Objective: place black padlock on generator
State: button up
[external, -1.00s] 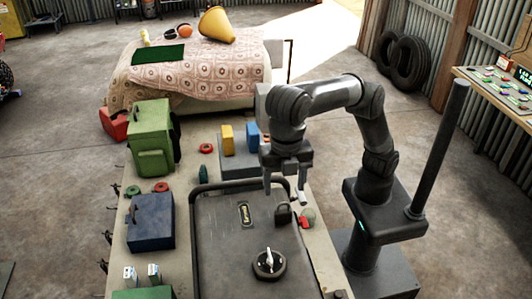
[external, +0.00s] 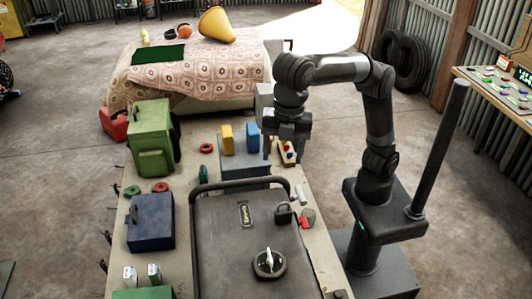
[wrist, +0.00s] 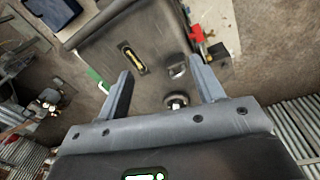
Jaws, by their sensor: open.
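The generator (external: 222,232) is a large dark case with a bar handle, a small label and a round dial (external: 268,262) on top. The black padlock (external: 283,211) stands on its top near the right edge, beside the label. In the wrist view the generator (wrist: 95,52) lies below my gripper, and the padlock (wrist: 178,71) shows between the fingers, near the dial. My gripper (external: 285,152) is open and empty. It is above and beyond the generator's far edge, apart from the padlock. It also shows in the wrist view (wrist: 160,68).
On the same table stand a green canister (external: 150,135), a blue box (external: 152,221), and yellow (external: 227,138) and blue blocks. A red item (external: 306,221) lies right of the generator. A cloth-covered table (external: 205,75) is behind.

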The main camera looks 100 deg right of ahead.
jog(key=s+d+f+m+t, duration=0.1)
jog(key=s+d+f+m, duration=0.3)
jog(key=d, duration=0.5)
jog(key=s+d+f+m+t, duration=0.1)
jog(key=s+d+m, duration=0.3)
jog(key=d, duration=0.5)
jog(key=s+d+f+m+t, duration=0.1)
jog(key=s+d+f+m, duration=0.2)
jog(key=s+d+f, duration=0.2)
jog(key=s+d+f+m+t, duration=0.1)
jog(key=s+d+f+m, duration=0.3)
jog(key=s+f, duration=0.6)
jog(key=shift+d+f+t, duration=0.3)
jog(key=shift+d+f, duration=0.3)
jog(key=shift+d, duration=0.3)
jog(key=shift+c, duration=0.4)
